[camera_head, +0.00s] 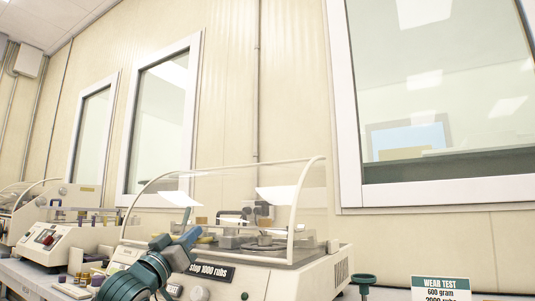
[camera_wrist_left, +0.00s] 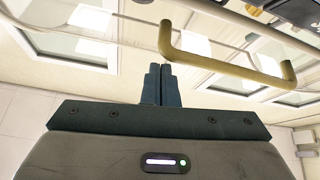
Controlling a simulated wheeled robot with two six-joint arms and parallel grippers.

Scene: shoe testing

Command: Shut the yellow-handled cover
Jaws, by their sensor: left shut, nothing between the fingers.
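The test machine (camera_head: 268,278) carries a clear curved cover with a pale rim (camera_head: 308,193). The cover arches over the machine's working parts and appears to be down. My left gripper (camera_head: 187,239) is in front of the machine, its fingers together and empty. In the left wrist view the yellow handle (camera_wrist_left: 228,68) runs across the upper right. The shut fingertips (camera_wrist_left: 160,70) are just below its left end; I cannot tell if they touch it. My right gripper is in neither view.
A second machine (camera_head: 50,238) with a clear cover stands at the left. A wear test sign (camera_head: 440,288) and a green knob-topped post (camera_head: 364,281) are at the right. Small bottles (camera_head: 75,262) stand at the lower left. A wall with windows lies behind.

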